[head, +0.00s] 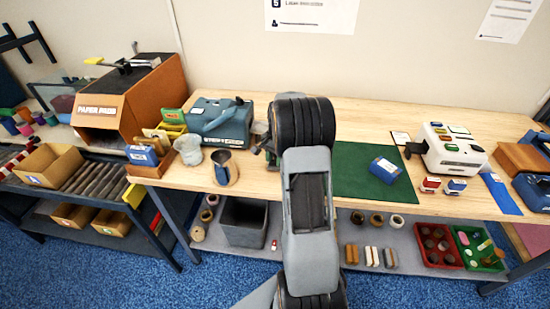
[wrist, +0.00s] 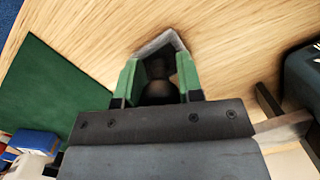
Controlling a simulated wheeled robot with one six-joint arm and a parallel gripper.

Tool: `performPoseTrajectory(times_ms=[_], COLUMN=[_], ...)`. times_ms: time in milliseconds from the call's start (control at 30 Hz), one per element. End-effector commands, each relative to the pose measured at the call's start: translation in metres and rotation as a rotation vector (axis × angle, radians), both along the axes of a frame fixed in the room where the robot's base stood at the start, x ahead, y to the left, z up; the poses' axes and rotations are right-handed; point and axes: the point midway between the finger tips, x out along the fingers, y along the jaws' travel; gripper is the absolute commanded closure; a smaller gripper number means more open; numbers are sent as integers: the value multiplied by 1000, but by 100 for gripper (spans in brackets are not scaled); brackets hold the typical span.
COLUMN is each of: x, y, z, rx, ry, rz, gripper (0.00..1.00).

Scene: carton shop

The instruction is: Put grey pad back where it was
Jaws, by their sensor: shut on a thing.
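My gripper (wrist: 156,95) has green fingers, which are shut on a grey piece (wrist: 165,42), taken to be the grey pad. Its pale angled edge shows beyond the fingertips in the wrist view, over bare wood. A dark rounded form sits between the fingers, and most of the held piece is hidden. In the head view my gripper (head: 264,150) is partly hidden by my arm, low over the bench between the teal tape machine and the green mat. I cannot tell whether the piece touches the bench.
The teal machine (head: 222,121) stands close on the left, with a metal cup (head: 225,168) before it. A white machine (head: 452,150) stands farther right. Bare wood (head: 190,180) shows at the front left.

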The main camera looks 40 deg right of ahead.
Motion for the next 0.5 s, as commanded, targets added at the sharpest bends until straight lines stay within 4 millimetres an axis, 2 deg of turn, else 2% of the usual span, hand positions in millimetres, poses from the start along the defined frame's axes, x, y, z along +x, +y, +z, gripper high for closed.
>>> performPoseTrajectory(times_ms=[300, 333, 500], x=[0, 0, 0], y=[0, 0, 0], z=[-4, -3, -2], rx=[0, -1, 0], ry=[0, 0, 0], rz=[0, 0, 0], gripper=[85, 64, 48])
